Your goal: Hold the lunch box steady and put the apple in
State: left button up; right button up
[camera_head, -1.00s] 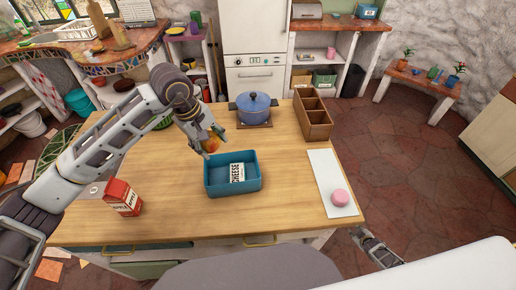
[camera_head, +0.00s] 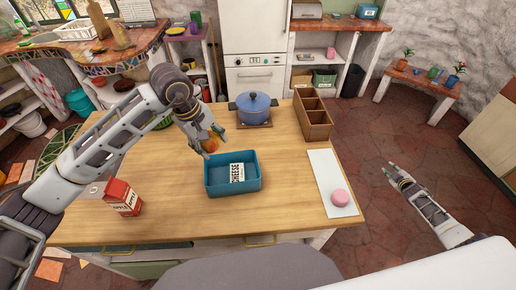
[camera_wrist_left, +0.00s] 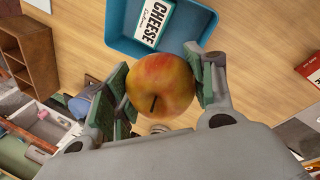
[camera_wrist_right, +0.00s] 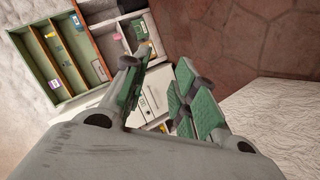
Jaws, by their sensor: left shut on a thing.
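The blue lunch box (camera_head: 232,187) sits on the wooden counter with a white cheese packet (camera_head: 237,172) inside. My left gripper (camera_head: 212,143) is shut on the apple (camera_head: 211,145), just behind the box's far left corner. In the left wrist view the red-yellow apple (camera_wrist_left: 160,84) is between the two green-padded fingers, and the lunch box (camera_wrist_left: 193,22) shows beyond it. My right gripper (camera_head: 390,170) is off the counter's right side, over the floor, away from the box. In the right wrist view its fingers (camera_wrist_right: 160,95) are apart with nothing between them.
A red and white carton (camera_head: 122,197) stands at the left. A blue pot (camera_head: 253,108) and a wooden divided box (camera_head: 315,118) stand at the back. A white board (camera_head: 326,173) with a pink round item (camera_head: 340,197) lies at the right. Counter around the lunch box is clear.

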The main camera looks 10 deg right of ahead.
jog(key=w+d+r+n+t, duration=0.1)
jog(key=w+d+r, duration=0.15)
jog(key=r, duration=0.55)
jog(key=w+d+r+n+t+y, duration=0.15)
jog(key=w+r, duration=0.25)
jog(key=r, duration=0.5)
jog(key=w+d+r+n+t, duration=0.2)
jog(key=w+r, duration=0.1)
jog(key=r, duration=0.5)
jog(key=w+a+r+n+t+y, duration=0.1)
jog(key=w+a+r+n+y, duration=0.5)
jog(key=a+r, duration=0.5)
jog(key=w+a+f+n+g+y, duration=0.1)
jog(key=a+n+g+y, duration=0.4)
jog(key=a, duration=1.3)
jog(key=a+f+n+g+y, duration=0.1)
jog(key=a+n+g+y, duration=0.35)
jog(key=a, duration=1.45)
jog(key=shift+s+a+f+n+g+h, duration=0.65)
jog(key=shift+s+a+n+g+h, duration=0.7)
jog(key=shift+s+a+h, duration=1.95)
jog(key=shift+s+a+f+n+g+h, duration=1.1)
jog(key=shift+s+a, duration=1.35)
jog(key=shift+a, duration=2.4)
jog(key=shift+s+a+f+n+g+h, duration=0.25)
jog(key=shift+s+a+n+g+h, duration=1.5)
jog(key=shift+s+a, duration=1.75)
jog(key=shift+w+a+t, duration=0.3)
jog(key=shift+w+a, duration=0.3)
